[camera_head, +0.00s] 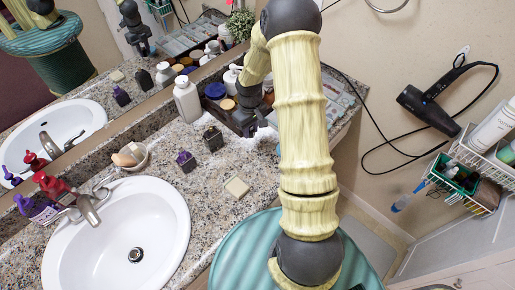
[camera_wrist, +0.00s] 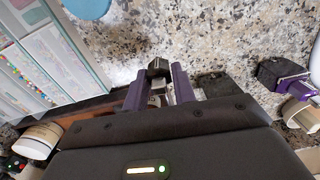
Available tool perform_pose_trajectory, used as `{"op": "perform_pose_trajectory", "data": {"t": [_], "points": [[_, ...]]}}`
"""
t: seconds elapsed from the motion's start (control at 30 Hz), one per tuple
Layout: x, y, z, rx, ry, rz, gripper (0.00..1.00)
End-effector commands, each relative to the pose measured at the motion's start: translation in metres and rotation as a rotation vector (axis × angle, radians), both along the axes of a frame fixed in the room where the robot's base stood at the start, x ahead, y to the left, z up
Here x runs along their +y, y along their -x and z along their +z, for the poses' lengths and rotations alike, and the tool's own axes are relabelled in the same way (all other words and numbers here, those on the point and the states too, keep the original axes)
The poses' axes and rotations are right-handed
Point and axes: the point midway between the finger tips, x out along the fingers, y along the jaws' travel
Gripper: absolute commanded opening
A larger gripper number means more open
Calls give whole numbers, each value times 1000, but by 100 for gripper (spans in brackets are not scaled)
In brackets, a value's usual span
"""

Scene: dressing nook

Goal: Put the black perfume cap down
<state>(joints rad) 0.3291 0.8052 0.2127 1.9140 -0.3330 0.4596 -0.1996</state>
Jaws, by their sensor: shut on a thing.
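The black perfume cap (camera_wrist: 158,68) sits between the two purple fingertips of my gripper (camera_wrist: 158,88) in the wrist view. My gripper is shut on it, above the speckled granite counter (camera_wrist: 205,35). Whether the cap touches the counter is unclear. In the head view my gripper (camera_head: 246,118) is at the back of the counter, partly hidden by my arm, and I cannot make out the cap there. A dark square bottle (camera_head: 212,138) stands left of my gripper; a purple bottle (camera_head: 186,161) stands nearer the sink.
A white bottle (camera_head: 187,101) and several jars stand along the mirror. A clear organizer (camera_wrist: 40,65) lies left in the wrist view. A soap bar (camera_head: 237,187) and the sink (camera_head: 118,240) are nearer.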

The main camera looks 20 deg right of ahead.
Motion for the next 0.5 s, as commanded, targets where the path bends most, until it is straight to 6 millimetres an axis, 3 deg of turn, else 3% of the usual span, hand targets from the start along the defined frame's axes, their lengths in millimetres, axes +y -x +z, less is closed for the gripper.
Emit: {"op": "perform_pose_trajectory", "data": {"t": [0.13,0.5], "points": [[-20,-2,14,-2,7,61,5],[-25,-1,16,1,9,70,5]]}}
